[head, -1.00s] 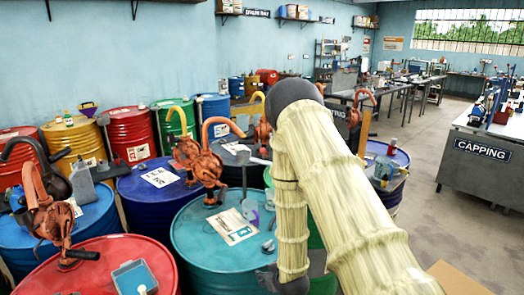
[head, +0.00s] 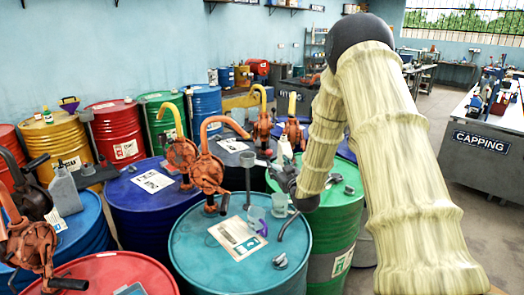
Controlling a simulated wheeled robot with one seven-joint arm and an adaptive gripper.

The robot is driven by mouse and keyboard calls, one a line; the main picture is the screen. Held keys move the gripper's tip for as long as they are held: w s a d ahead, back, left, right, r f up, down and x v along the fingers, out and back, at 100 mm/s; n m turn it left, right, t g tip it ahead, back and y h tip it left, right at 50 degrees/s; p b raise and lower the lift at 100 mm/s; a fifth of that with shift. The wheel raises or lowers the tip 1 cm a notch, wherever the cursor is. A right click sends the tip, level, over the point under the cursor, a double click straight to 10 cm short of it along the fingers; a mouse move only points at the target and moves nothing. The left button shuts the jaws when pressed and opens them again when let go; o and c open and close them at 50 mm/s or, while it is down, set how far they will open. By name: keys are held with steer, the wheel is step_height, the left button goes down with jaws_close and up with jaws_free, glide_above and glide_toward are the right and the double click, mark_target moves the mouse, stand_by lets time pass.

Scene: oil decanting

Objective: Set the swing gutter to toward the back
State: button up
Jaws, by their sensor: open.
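My gripper (head: 284,178) is at the end of my cream-sleeved arm, above the far right rim of the teal drum (head: 205,262). It is open and small in view, and its fingertips are hard to make out. No part can be named as the swing gutter with certainty. A grey upright piece with a cup-like top (head: 247,159) stands at the back of the teal drum, just left of my gripper. A dark curved spout (head: 289,224) is at this drum's right side, below my gripper. I cannot tell whether my gripper touches anything.
A green drum (head: 335,225) stands close on the right. Blue, red and yellow drums crowd the left. Open floor lies before the capping bench (head: 482,150).

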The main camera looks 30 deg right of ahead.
mark_target(271, 153)
steer(key=p+x, duration=0.1)
steer(key=x, duration=0.1)
steer(key=p+x, duration=0.1)
steer(key=x, duration=0.2)
steer(key=r+p+x, duration=0.1)
steer(key=x, duration=0.1)
steer(key=shift+w+d+p, duration=0.2)
steer(key=shift+w+p, duration=0.05)
steer(key=shift+p, duration=0.15)
steer(key=shift+w+d+r+p, duration=0.15)
steer(key=shift+w+p, duration=0.25)
steer(key=shift+w, duration=0.25)
steer(key=shift+w+d+f, duration=0.1)
steer(key=shift+w+f, duration=0.05)
steer(key=shift+w, duration=0.25)
steer(key=shift+w+d+f, duration=0.1)
steer(key=shift+w+f, duration=0.05)
steer(key=shift+w, duration=0.25)
steer(key=shift+s, duration=0.1)
steer(key=shift+a, duration=0.1)
jaws_close()
